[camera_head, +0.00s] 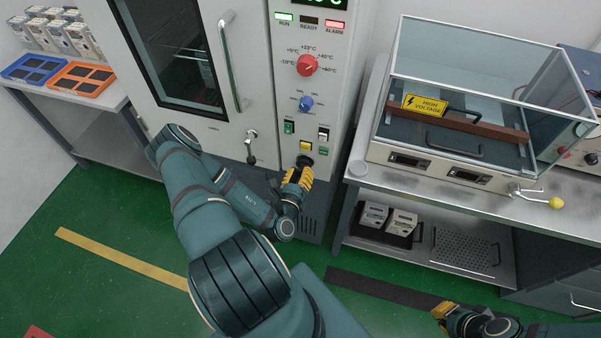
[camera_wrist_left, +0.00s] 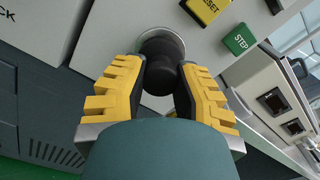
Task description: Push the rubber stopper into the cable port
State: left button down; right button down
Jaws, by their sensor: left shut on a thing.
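The black rubber stopper (camera_wrist_left: 160,66) is between the yellow-padded fingers of my left gripper (camera_wrist_left: 160,84) in the left wrist view. Its far end is at the round, metal-rimmed cable port (camera_wrist_left: 177,41) on the cabinet front. How deep it sits in the port is hidden. In the head view the left gripper (camera_head: 297,177) is at the cabinet's lower control panel, with the dark stopper (camera_head: 304,160) just above it. My right gripper (camera_head: 447,314) is low at the right, over the floor, away from the port; its fingers are too unclear to judge.
Above the port are a yellow RESET button (camera_wrist_left: 206,9) and a green STEP button (camera_wrist_left: 239,40). A door lever (camera_head: 251,147) is left of the gripper. A steel bench (camera_head: 358,172) with a glass-covered tester (camera_head: 470,75) stands to the right.

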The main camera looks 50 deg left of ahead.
pick_arm(q)
jog(key=shift+p, duration=0.35)
jog(key=shift+w+a, duration=0.35)
jog(key=shift+w, duration=0.15)
jog(key=c, duration=0.7)
grip_release()
jog(key=shift+c, duration=0.2)
jog(key=v, duration=1.2)
